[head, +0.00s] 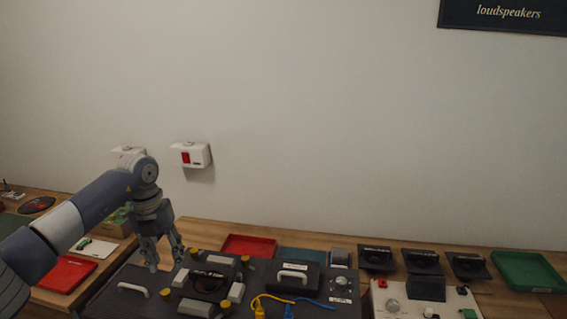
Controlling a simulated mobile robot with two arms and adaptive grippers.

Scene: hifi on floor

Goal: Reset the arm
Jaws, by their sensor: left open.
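My left arm comes in from the left edge. Its gripper (165,258) points down and is open, with nothing seen between its fingers. It shows over the left part of a dark panel unit (118,301), near a white handle (133,289). I cannot tell its exact height above the unit. My right gripper is not in view.
The bench holds red trays (248,246) (66,274), a green tray (528,271), several black angled units (421,261), and a white panel (400,302) at the lower right. A white box with a red switch (190,155) is on the wall.

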